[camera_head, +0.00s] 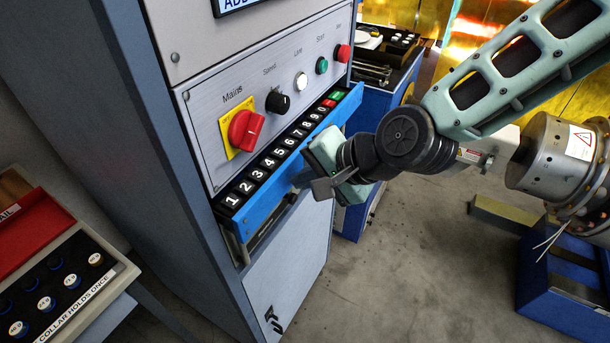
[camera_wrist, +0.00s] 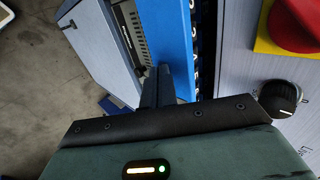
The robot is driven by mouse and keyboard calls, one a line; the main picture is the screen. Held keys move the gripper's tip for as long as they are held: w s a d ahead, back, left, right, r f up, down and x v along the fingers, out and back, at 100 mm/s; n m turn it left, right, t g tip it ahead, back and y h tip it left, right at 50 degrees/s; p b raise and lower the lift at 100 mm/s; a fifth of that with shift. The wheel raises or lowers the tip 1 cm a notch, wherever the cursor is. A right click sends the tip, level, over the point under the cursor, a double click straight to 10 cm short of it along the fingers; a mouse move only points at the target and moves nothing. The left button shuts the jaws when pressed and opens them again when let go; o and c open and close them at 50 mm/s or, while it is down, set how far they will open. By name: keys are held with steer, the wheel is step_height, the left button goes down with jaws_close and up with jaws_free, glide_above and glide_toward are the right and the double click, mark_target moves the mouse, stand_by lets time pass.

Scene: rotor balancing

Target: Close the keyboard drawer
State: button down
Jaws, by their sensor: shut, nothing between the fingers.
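The keyboard drawer (camera_head: 295,167) is a blue-fronted tray with a row of black number keys and green and red keys at its right end. It sticks out of the grey cabinet below the control panel. In the wrist view its blue front (camera_wrist: 176,40) runs up from the fingers, with dark keys beside it. My gripper (camera_head: 312,188) is shut and empty, at the outer side of the drawer front near its middle. In the wrist view the shut fingers (camera_wrist: 158,88) overlap the blue front; I cannot tell whether they touch it.
The panel above the drawer carries a red mains switch (camera_head: 244,130), a black speed knob (camera_head: 277,102) and several buttons. A tray of collars (camera_head: 60,290) stands at lower left. A metal rotor (camera_head: 550,150) is at right. The floor (camera_head: 400,280) in front is clear.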

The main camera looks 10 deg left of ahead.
mark_target(288, 165)
steer(key=a, duration=0.2)
steer(key=w+a+b, duration=0.1)
steer(key=a, duration=0.1)
steer(key=shift+w+a+f, duration=0.1)
steer(key=shift+w+a, duration=0.1)
steer(key=shift+a+r, duration=0.1)
steer(key=shift+r, duration=0.1)
